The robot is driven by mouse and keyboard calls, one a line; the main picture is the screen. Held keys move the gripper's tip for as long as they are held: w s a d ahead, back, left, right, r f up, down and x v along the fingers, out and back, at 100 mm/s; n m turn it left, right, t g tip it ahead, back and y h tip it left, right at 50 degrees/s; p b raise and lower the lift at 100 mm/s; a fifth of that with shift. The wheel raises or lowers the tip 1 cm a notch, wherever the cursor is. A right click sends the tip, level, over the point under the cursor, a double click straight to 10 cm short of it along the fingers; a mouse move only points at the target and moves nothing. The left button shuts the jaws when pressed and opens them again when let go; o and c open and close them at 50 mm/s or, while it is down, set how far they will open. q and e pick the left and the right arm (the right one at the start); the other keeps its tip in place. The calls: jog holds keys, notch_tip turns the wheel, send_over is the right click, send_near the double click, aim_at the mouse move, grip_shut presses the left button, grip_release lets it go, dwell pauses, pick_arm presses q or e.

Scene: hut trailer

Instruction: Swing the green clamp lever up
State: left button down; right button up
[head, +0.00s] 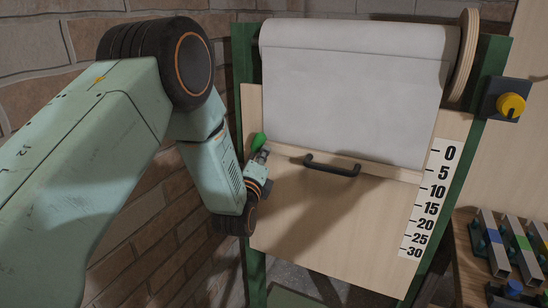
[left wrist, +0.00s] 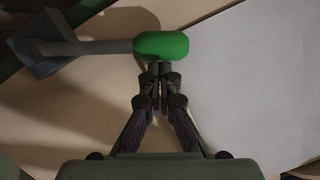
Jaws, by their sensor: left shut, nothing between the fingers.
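The clamp lever has a green grip (head: 258,141) and sits at the left edge of the wooden board in the head view. In the left wrist view, the green grip (left wrist: 161,45) is at the end of a grey shaft (left wrist: 92,47), which runs left to a dark block (left wrist: 42,45). My left gripper (head: 262,157) is just below the green grip in the head view. In the left wrist view, the closed fingertips of my left gripper (left wrist: 160,70) are at the grip's lower edge, with nothing between them. I cannot tell if they touch it. My right gripper is out of view.
A white sheet (head: 350,90) hangs from a roller over the board (head: 300,215), with a black handle (head: 332,167) below. A number scale (head: 428,200), a yellow knob (head: 511,105) and several metal bars (head: 493,245) are at right. A brick wall (head: 150,240) is at left.

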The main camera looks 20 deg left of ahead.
pick_arm(q)
jog(key=a+r+n+g+p, duration=0.1)
jog(key=a+r+n+p, duration=0.2)
jog(key=a+n+p, duration=0.1)
jog(key=shift+a+n+p, duration=0.3)
jog(key=shift+a+n, duration=0.6)
jog(key=shift+a, duration=0.4)
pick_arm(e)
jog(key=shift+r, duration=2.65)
pick_arm(q)
jog(key=shift+w+a+r, duration=0.1)
jog(key=shift+d, duration=0.2)
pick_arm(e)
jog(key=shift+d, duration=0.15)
